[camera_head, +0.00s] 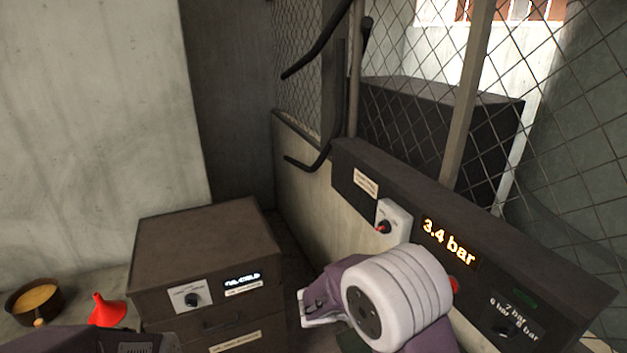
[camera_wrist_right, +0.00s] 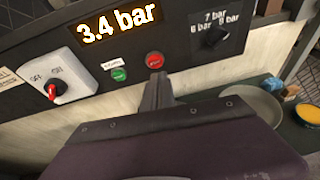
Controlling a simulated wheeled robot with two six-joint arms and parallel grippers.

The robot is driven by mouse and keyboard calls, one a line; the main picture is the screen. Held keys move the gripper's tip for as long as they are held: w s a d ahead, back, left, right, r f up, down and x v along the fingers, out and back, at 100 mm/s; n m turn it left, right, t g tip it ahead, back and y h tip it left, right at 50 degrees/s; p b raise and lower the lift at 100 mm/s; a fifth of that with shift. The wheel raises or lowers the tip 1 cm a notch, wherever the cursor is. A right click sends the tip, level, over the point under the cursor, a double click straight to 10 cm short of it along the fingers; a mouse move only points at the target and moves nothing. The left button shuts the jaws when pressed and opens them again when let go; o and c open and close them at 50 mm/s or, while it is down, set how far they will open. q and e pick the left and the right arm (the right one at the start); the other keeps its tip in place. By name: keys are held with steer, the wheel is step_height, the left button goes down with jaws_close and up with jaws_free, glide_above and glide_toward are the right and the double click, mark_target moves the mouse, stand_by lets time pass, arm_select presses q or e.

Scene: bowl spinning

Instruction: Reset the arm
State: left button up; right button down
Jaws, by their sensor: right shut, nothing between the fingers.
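My right gripper (camera_wrist_right: 158,78) is shut and empty in the right wrist view. Its fingertips are close below the red button (camera_wrist_right: 155,60) on the dark control panel (camera_wrist_right: 130,62); I cannot tell whether they touch it. In the head view my purple and white right arm (camera_head: 395,295) stands in front of the panel (camera_head: 480,240) and hides the fingers. The red button (camera_head: 454,285) shows just beside the white joint. My left arm (camera_head: 45,341) shows only at the bottom left edge, and its fingers cannot be made out.
The panel has a red-tipped switch (camera_head: 383,227), a lit "3.4 bar" display (camera_head: 448,242), a green button (camera_wrist_right: 119,74) and a pressure knob (camera_wrist_right: 216,36). A brown cabinet (camera_head: 208,240), a red funnel (camera_head: 107,312) and a bowl (camera_head: 35,300) stand left. Mesh fencing (camera_head: 420,90) rises behind the panel.

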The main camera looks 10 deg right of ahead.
steer(key=s+d+r+m+g, duration=0.1)
steer(key=s+d+m+g, duration=0.15)
steer(key=s+d, duration=0.2)
steer(key=s+a+f+m+g+y, duration=0.35)
steer(key=s+f+m+y, duration=0.45)
steer(key=s, duration=0.4)
steer(key=w+a+f+m+t+y, duration=0.2)
steer(key=a+m+y, duration=0.1)
steer(key=a+m, duration=0.2)
steer(key=w+a+f+m+t+y, duration=0.1)
steer(key=a+f+m+t+y, duration=0.1)
steer(key=a+m, duration=0.3)
steer(key=shift+w+a+f+y, duration=0.35)
steer(key=shift+a+y, duration=0.35)
steer(key=shift+a, duration=0.3)
steer(key=shift+s+r, duration=0.1)
